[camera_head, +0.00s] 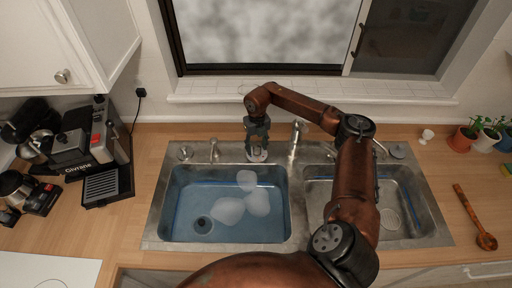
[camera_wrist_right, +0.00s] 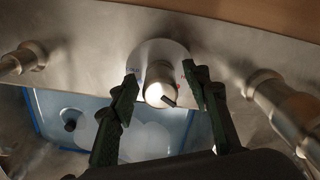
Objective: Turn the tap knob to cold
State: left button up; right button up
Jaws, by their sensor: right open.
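The tap knob (camera_wrist_right: 160,88) is a round metal knob with a dark pointer on its face, on a round plate (camera_wrist_right: 157,50) with a blue mark at left and a red mark at right. The pointer is toward the lower right in the right wrist view. My right gripper (camera_wrist_right: 161,74) is open, with one dark finger on each side of the knob; gaps show between fingers and knob. In the head view my right gripper (camera_head: 257,138) points down over the knob's plate (camera_head: 257,156) behind the left basin and mostly hides the knob. My left gripper is not in view.
The faucet (camera_head: 297,137) stands right of the knob, and a smaller fixture (camera_head: 214,149) stands left. The left basin (camera_head: 180,205) has bluish water and white rounded shapes. My right arm crosses the right basin (camera_head: 410,190). A coffee machine (camera_head: 95,150) is at left, a wooden spoon (camera_head: 475,220) at right.

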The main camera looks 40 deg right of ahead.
jog(key=shift+c, duration=1.1)
jog(key=c, duration=0.9)
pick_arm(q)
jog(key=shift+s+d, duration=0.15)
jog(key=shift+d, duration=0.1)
pick_arm(e)
jog(key=shift+w, duration=0.1)
jog(key=shift+c, duration=0.2)
